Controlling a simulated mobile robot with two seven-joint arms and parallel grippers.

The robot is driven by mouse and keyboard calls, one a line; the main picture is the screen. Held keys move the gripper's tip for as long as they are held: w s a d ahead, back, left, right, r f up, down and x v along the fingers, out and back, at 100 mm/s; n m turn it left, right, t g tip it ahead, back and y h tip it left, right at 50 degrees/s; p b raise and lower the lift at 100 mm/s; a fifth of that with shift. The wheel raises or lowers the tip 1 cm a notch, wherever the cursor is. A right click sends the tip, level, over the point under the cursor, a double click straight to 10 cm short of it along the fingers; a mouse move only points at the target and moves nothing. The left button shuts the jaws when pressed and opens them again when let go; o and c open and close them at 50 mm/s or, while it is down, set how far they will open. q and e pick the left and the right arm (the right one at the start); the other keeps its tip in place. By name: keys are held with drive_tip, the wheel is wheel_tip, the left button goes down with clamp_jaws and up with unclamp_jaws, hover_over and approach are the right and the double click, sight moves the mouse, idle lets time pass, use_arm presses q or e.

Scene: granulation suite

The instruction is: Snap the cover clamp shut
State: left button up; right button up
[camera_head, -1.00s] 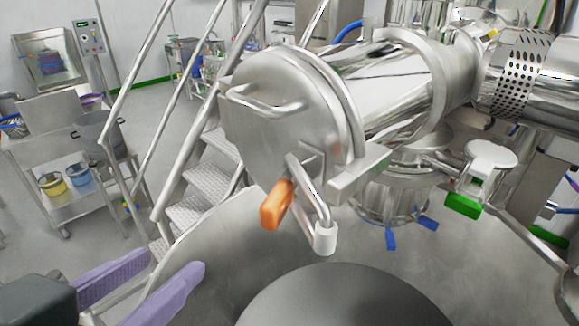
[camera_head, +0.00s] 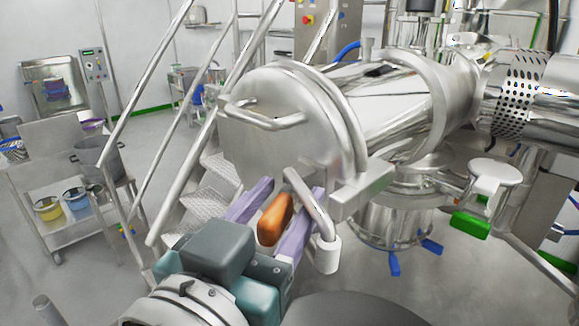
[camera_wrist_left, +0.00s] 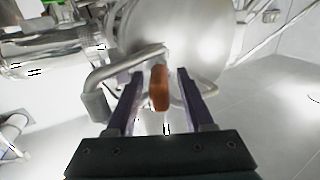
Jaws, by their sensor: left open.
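The round steel cover (camera_head: 268,140) closes the end of a horizontal metal cylinder in the head view; it also shows in the left wrist view (camera_wrist_left: 190,45). The clamp's orange handle (camera_head: 275,219) hangs at the cover's lower edge, beside a bent steel bar with a pale end piece (camera_head: 327,254). My left gripper (camera_head: 282,196) is open, its purple fingers on either side of the orange handle. In the left wrist view the handle (camera_wrist_left: 159,88) stands between the fingers, with gaps visible on both sides. My right gripper is not in view.
A U-shaped grab bar (camera_head: 265,118) sticks out from the cover. Steel stairs with railings (camera_head: 207,190) stand behind at left. A trolley with buckets (camera_head: 60,225) is farther left. A green-handled fitting (camera_head: 471,224) is at right.

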use_arm(q)
drive_tip(key=shift+w+d, duration=0.2)
drive_tip(key=shift+w, duration=0.35)
clamp_jaws()
idle(1.1)
